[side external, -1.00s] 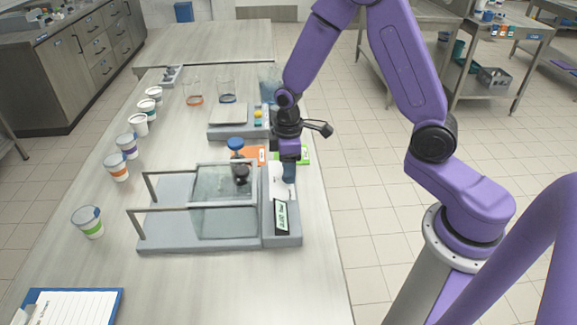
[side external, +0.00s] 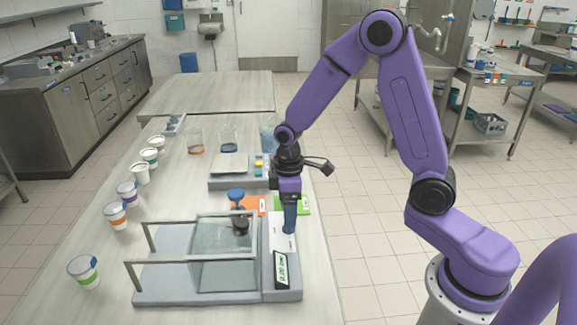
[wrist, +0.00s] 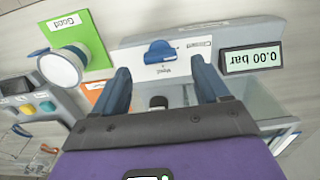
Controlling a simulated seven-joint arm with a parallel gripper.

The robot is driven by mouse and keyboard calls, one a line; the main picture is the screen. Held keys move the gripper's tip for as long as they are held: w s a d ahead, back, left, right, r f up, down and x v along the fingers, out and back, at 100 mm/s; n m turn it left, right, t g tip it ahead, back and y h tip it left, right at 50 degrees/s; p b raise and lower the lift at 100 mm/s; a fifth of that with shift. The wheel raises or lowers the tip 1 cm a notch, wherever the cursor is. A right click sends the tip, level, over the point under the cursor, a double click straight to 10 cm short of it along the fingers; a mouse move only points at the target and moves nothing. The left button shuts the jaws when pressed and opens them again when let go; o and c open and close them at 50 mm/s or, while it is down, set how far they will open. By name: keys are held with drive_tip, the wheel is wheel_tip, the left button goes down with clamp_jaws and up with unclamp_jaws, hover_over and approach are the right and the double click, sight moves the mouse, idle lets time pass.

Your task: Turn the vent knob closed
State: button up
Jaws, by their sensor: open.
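The blue vent knob (wrist: 160,52) sits on a white label panel of the grey machine, with its handle lying roughly sideways in the wrist view. The printed words "Vent" and another word beside it appear upside down there. My gripper (wrist: 160,70) is open, its two blue fingers on either side of the knob in the picture. I cannot tell whether they touch it. In the side view my gripper (side external: 290,230) points straight down over the panel (side external: 281,222) and hides the knob.
The machine's clear-walled chamber (side external: 226,265) with raised rails stands left of my gripper.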

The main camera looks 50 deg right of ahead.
wheel_tip(320, 180, up, 14)
drive_tip(key=shift+f, duration=0.15)
idle(0.4)
drive_tip(key=s+a+f+n, duration=0.1)
drive_tip(key=s, duration=1.1)
drive_tip(key=s+f+n, duration=0.2)
drive_tip(key=s, duration=1.1)
drive_tip(key=shift+a+f, duration=0.25)
drive_tip(key=shift+a, duration=0.1)
